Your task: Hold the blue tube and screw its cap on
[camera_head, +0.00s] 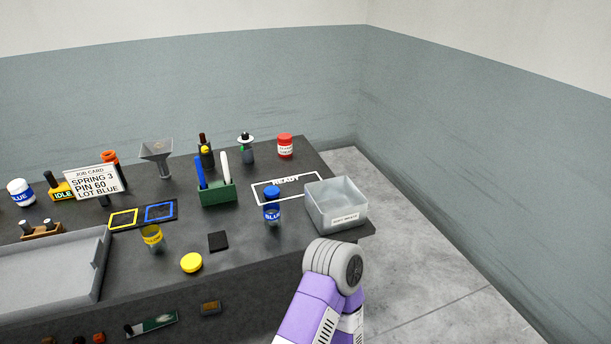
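The blue tube (273,222) stands upright on the dark bench, left of the clear bin. It has a clear body and a band reading BLUE. A blue cap (272,192) sits on its top; I cannot tell how tightly it is seated. A yellow-labelled tube (152,239) stands open further left, and a yellow cap (191,262) lies on the bench to its right. Neither of my grippers shows; only a purple and grey part of one of my arms is in view, at the bottom right of the bench.
A clear bin (337,222) stands at the bench's right end. Behind the blue tube is a white READY outline (262,198). A green holder (217,196), dark square pad (218,241), job card (95,182) and grey tray (45,275) lie leftward. A red-lidded jar (285,152) stands behind.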

